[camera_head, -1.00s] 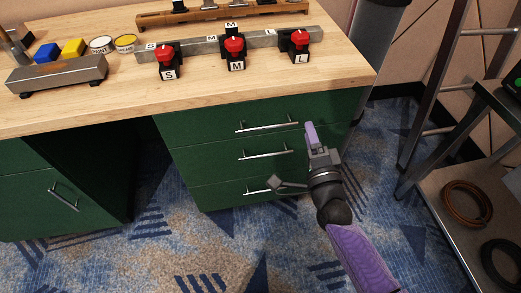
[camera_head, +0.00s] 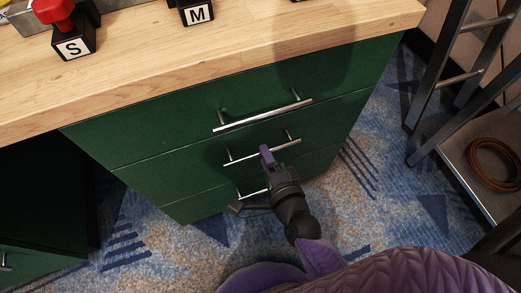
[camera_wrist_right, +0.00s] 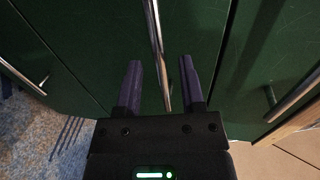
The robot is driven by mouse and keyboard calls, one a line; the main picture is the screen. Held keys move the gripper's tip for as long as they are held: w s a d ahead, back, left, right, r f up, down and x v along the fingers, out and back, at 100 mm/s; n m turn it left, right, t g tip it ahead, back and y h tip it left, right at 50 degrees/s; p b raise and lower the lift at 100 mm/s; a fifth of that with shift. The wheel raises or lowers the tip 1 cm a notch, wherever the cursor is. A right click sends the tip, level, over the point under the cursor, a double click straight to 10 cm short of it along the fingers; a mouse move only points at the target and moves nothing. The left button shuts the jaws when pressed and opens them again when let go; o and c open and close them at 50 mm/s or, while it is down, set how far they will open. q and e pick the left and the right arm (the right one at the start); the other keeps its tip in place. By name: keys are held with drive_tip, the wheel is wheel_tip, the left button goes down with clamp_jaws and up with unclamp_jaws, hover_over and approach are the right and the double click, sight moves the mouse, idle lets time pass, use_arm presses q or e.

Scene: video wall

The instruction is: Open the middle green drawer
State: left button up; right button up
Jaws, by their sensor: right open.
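The middle green drawer (camera_head: 180,171) is shut, flush between the top and bottom drawers. Its silver bar handle (camera_head: 240,158) also shows in the right wrist view (camera_wrist_right: 156,35). My right gripper (camera_head: 252,181) is in front of the drawers, its upper purple finger over the middle handle and its other finger lower, near the bottom handle. In the right wrist view my right gripper (camera_wrist_right: 160,62) is open, and the middle handle runs between its two fingers, apart from both. My left gripper is out of view.
The top drawer handle (camera_head: 264,115) and bottom drawer handle (camera_head: 250,194) are close by. A metal rack with a coiled hose (camera_head: 494,163) stands at right. Carpet in front is clear.

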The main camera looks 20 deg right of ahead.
drive_tip(key=shift+w+f, duration=0.25)
drive_tip(key=shift+w, duration=0.85)
clamp_jaws()
idle(0.5)
